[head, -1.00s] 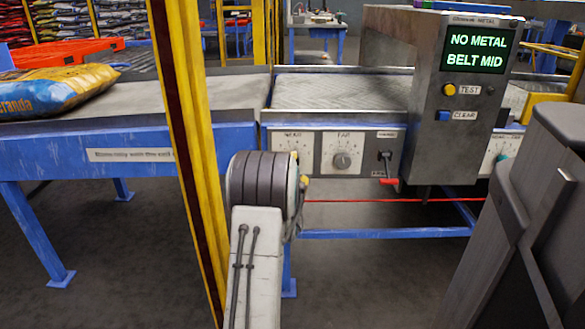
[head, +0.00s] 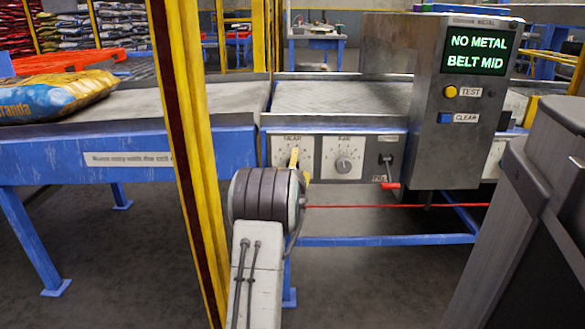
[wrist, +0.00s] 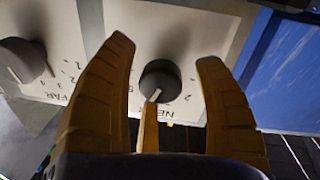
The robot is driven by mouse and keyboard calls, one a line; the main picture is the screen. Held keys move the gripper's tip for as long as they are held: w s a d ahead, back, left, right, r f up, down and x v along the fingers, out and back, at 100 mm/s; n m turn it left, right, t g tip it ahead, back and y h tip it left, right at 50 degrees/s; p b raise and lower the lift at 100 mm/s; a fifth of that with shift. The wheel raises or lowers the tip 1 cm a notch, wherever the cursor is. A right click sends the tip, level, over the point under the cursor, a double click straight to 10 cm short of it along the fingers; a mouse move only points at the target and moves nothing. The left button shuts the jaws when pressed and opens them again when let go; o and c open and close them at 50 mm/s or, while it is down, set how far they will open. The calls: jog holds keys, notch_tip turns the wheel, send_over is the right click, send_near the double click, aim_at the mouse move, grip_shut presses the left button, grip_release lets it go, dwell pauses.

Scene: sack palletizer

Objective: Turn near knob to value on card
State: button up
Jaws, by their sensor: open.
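The near knob (wrist: 161,80) is a dark round dial on a pale plate, upside down in the wrist view. Its white pointer mark faces the picture's bottom, toward the partly hidden NEAR lettering. My gripper (wrist: 165,54) is open, with a tan finger on each side of the knob and a third below it; I cannot tell whether any touches. In the head view my gripper's yellow fingers (head: 294,160) are in front of the near plate (head: 305,144) and hide its knob. Most scale numbers are hidden or too small. I cannot make out a card with a value.
A red-handled lever (head: 389,184) and the metal detector box (head: 455,130), reading NO METAL, BELT MID, stand further right. A yellow post (head: 190,150) rises left of my arm.

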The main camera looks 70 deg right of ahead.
jog(key=shift+c, duration=0.3)
jog(key=c, duration=1.2)
jog(key=shift+o, duration=0.2)
jog(key=m, duration=0.4)
jog(key=shift+m, duration=0.3)
jog(key=o, duration=1.2)
